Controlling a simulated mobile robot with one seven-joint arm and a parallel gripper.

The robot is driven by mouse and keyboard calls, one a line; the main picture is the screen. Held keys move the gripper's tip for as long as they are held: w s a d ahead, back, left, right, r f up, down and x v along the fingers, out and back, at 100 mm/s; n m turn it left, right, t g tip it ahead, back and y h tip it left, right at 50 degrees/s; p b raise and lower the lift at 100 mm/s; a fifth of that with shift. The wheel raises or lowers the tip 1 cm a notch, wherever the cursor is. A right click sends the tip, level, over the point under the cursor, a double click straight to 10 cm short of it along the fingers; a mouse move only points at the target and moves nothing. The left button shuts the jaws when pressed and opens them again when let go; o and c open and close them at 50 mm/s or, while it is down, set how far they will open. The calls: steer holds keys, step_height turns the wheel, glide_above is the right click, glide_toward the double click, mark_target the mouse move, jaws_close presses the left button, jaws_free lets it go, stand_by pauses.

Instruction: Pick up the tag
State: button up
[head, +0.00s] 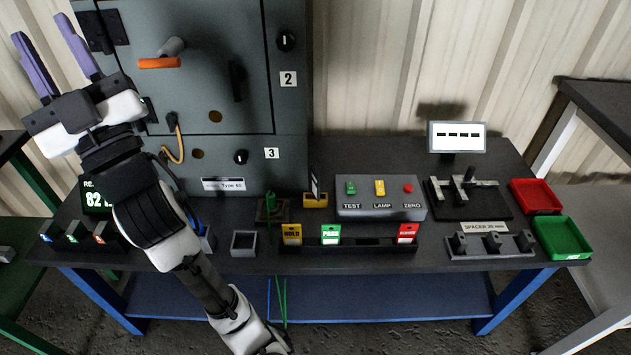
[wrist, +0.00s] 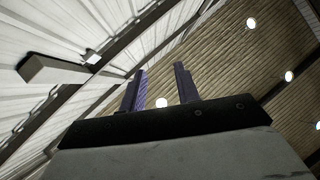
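Three tags stand in a dark rack (head: 365,246) at the front of the bench: a yellow HOLD tag (head: 291,234), a green PASS tag (head: 331,234) and a red tag (head: 407,233) whose word is too small to read. My gripper (head: 45,28) is raised at the upper left in the head view, high above the bench and far from the tags. Its two purple fingers are apart with nothing between them. The wrist view shows the open fingers (wrist: 160,70) pointing up at the roof, with no tag in sight.
A grey enclosure (head: 237,150) with an orange-handled lever (head: 160,62) stands at the back, beside my arm. A button box (head: 380,208) sits behind the rack. A black fixture (head: 468,202), a spacer rack (head: 490,246), a red tray (head: 535,195) and a green tray (head: 563,237) are at right.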

steer(key=w+d+f+m+t+h, duration=0.1)
steer(key=w+d+f+m+h, duration=0.3)
steer(key=w+d+h, duration=0.4)
steer(key=w+d+f+m+t+h, duration=0.1)
steer(key=w+d+f+m+h, duration=0.3)
steer(key=w+d+h, duration=0.5)
steer(key=w+d+f+m+g+h, duration=0.1)
steer(key=w+d+f+g+h, duration=0.2)
steer(key=d, duration=0.3)
steer(key=w+d+f+m+g+h+p, duration=0.1)
steer(key=w+d+f+m+g+h, duration=0.1)
steer(key=w+d+f+g+h, duration=0.3)
steer(key=w+d+f+m+g, duration=0.1)
steer(key=w+d, duration=0.1)
steer(key=d, duration=0.6)
steer(key=n+g+y, duration=0.4)
steer(key=g+y, duration=0.2)
steer(key=g, duration=0.3)
glide_toward(316, 170)
steer(key=shift+x, duration=6.1)
steer(key=shift+w, duration=0.1)
steer(key=shift+c, duration=0.4)
